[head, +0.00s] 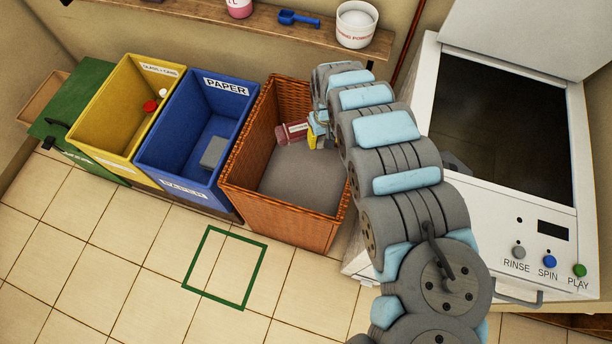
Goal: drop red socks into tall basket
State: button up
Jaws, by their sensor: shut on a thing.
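The tall basket (282,222) is a brown wicker bin with a grey inside, standing on the floor between the blue bin and the white machine. My gripper (311,137), with yellow showing at its fingers, is shut on the dull red socks (291,133). The socks appear within the outline of the basket's opening, near its back; I cannot tell how high they are relative to the rim. My arm hides the basket's right side and part of its back rim.
A blue PAPER bin (185,178), a yellow bin (103,158) and a green bin (75,142) stand left of the basket. The white washing machine (430,75) is right. A wooden shelf (230,27) runs behind. A green square (225,268) marks clear floor.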

jog(key=o, duration=1.2)
jog(key=shift+o, duration=0.2)
jog(key=shift+r, duration=0.15)
notch_tip(320, 180, up, 12)
dwell(0.3)
